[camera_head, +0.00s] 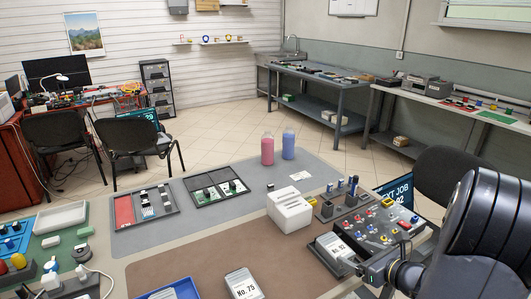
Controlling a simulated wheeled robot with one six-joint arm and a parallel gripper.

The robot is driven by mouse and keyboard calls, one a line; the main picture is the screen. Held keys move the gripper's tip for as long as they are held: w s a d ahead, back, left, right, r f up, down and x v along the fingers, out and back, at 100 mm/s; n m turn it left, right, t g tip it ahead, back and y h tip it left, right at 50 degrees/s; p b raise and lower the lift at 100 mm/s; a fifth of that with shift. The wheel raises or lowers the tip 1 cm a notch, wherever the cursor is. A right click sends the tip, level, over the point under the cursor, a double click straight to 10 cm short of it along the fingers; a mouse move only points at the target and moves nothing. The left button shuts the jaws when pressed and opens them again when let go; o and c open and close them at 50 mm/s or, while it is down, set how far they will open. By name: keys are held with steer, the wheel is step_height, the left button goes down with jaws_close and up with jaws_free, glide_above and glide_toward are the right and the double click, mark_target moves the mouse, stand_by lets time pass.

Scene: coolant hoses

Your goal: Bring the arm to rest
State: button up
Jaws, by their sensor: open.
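My arm comes in at the lower right as large black rounded links. My gripper (372,270) shows only in part at its left end, low over the table, beside the labelled "No. 92" block (335,248). It looks empty, and its fingertips are small and hard to make out. A dark board with red, yellow and blue fittings (385,226) lies just behind it, close to the arm. I cannot tell whether the gripper touches the block or the board.
A white slotted box (290,209) stands left of the board. Pink (267,150) and blue (288,145) bottles stand at the table's back. A "No. 75" block (243,284) sits at the front. The brown mat (215,255) has clear room. A dark chair (452,180) stands behind the arm.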

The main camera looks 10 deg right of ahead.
mark_target(335, 245)
steer(key=x, duration=0.9)
steer(key=shift+w+a+f, duration=0.15)
steer(key=shift+w+f, duration=0.05)
steer(key=shift+f, duration=0.15)
steer(key=shift+w+f+b, duration=0.1)
steer(key=shift+f+b, duration=0.2)
steer(key=shift+b, duration=0.25)
steer(key=shift+r+p, duration=0.4)
